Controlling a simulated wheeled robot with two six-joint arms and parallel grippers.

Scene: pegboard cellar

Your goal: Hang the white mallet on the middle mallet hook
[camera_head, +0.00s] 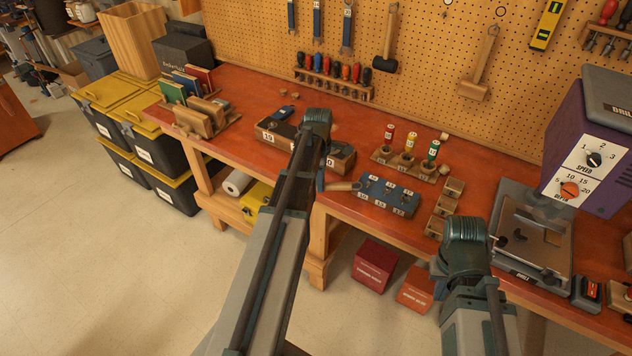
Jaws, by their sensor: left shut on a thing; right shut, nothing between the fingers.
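My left arm reaches over the bench, and my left gripper (321,181) is mostly hidden behind it, low at the bench's front edge. A pale wooden handle (342,186) sticks out to the right from the dark fingers, which are shut on it; I take it for the white mallet. Its head is hidden. On the pegboard hang a black-headed mallet (384,64) and, to its right, a wooden-headed mallet (473,90). A small hook (446,13) shows bare between them. My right arm rises at the lower right; its fingers are hidden behind its links.
Below the pegboard (430,60) are a screwdriver rack (333,88), numbered bottles (410,141) and a blue block (388,195) on the orange bench. A purple drill press (590,150) stands at the right. Yellow-lidded bins (150,115) stand at the left. The left floor is clear.

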